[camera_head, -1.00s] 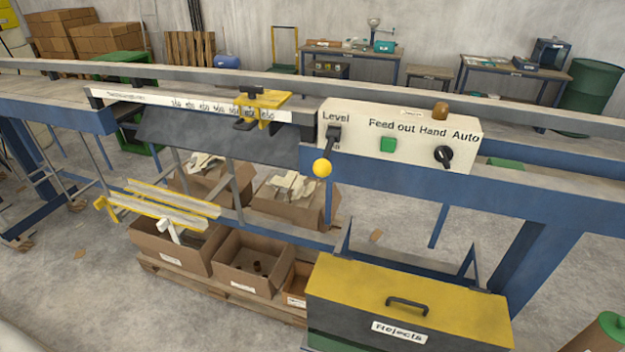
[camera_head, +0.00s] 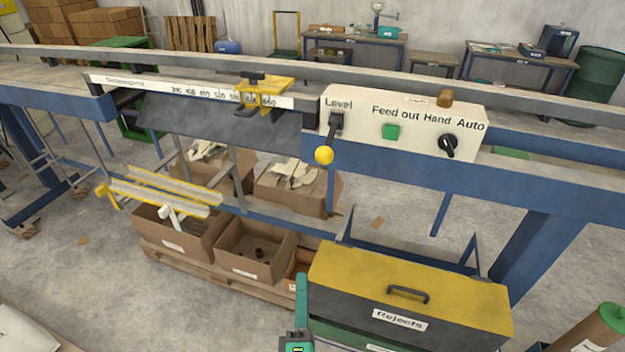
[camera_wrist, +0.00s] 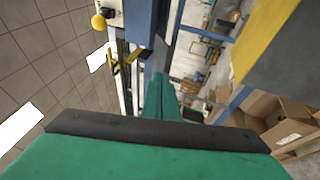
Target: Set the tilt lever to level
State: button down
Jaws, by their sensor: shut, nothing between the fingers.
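The tilt lever (camera_head: 330,137) is a dark arm with a yellow ball on the left of the white control panel (camera_head: 373,138). It hangs down, leaning slightly left, with its ball below the panel's edge. "Level" is printed above its pivot; the lower label is mostly hidden by the lever. The ball also shows at the top left of the wrist view (camera_wrist: 98,21). My gripper (camera_head: 302,280) is shut and empty at the bottom of the head view, below the lever and clear of it. Its green finger also shows in the wrist view (camera_wrist: 164,92).
The yellow-topped Rejects box (camera_head: 405,285) stands just right of my gripper. A blue frame rail (camera_head: 400,178) runs below the panel. The panel also carries a green button (camera_head: 391,132) and a black knob (camera_head: 448,145). Cardboard boxes (camera_head: 253,255) sit on a pallet at left.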

aim_at(329, 141)
jog(key=w+r+n+t+h, duration=0.1)
jog(key=w+r+n+t, duration=0.1)
jog(key=w+r+n, duration=0.5)
jog(key=w+r, duration=0.3)
jog(key=r, duration=0.4)
jog(key=shift+w+a+n+t, duration=0.25)
jog(key=shift+a+n+t, duration=0.05)
jog(key=shift+n+t, duration=0.1)
jog(key=shift+w+r, duration=0.1)
jog(key=w+d+r, duration=0.2)
jog(key=w+r, duration=0.4)
jog(key=shift+w+d+r, duration=0.15)
jog(key=shift+w+d, duration=0.05)
jog(key=shift+d, duration=0.2)
